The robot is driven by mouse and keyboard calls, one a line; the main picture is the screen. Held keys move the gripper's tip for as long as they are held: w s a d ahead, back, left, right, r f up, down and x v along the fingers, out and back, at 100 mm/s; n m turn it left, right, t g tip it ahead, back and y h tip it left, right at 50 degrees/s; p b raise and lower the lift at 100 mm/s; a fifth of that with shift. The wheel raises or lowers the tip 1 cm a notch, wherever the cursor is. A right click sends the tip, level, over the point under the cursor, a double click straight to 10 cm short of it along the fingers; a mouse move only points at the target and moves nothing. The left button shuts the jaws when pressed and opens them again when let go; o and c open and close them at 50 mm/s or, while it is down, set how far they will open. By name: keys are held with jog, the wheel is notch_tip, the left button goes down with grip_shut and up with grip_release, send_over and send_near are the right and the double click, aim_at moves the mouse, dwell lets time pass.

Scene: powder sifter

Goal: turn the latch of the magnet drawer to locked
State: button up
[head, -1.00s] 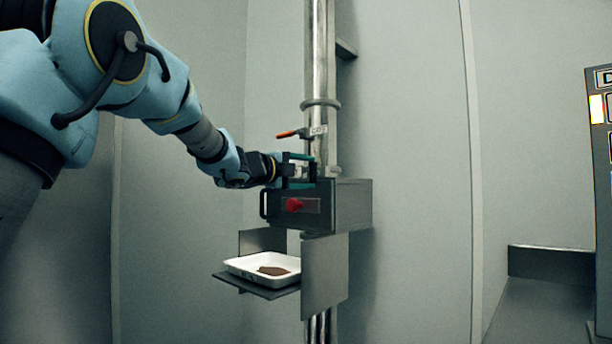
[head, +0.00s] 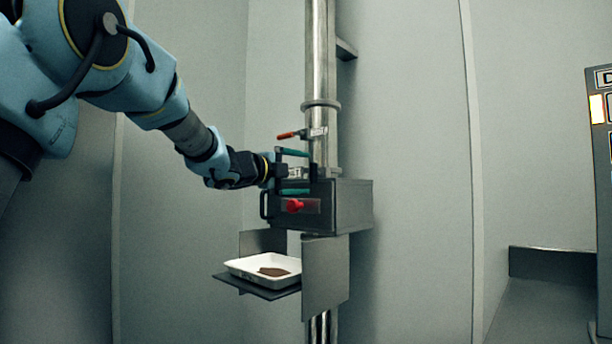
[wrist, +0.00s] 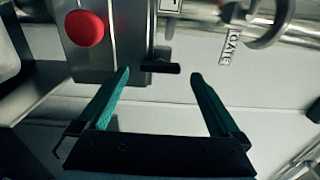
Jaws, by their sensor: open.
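The magnet drawer housing (head: 345,205) is a dark grey box on the vertical pipe, with a red knob (head: 295,205) on its front and a handle at its left. In the wrist view the housing (wrist: 110,60) is at the upper left with the red knob (wrist: 85,28). A small dark bar (wrist: 160,67), which looks like the latch, sticks out beside the housing. My gripper (wrist: 160,73) is open, its teal fingertips on either side of this bar, apart from it. In the head view my gripper (head: 309,172) is at the housing's upper front edge and hides the latch.
An orange-red lever (head: 289,135) with a gate label (wrist: 231,48) is on the pipe (head: 320,80) just above my gripper. A white tray (head: 250,273) with brown powder sits on a shelf below the housing. A control panel (head: 603,200) stands at the far right.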

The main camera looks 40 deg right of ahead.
jog(key=s+a, duration=0.1)
jog(key=a, duration=0.7)
jog(key=shift+s+a, duration=0.15)
jog(key=shift+s, duration=0.15)
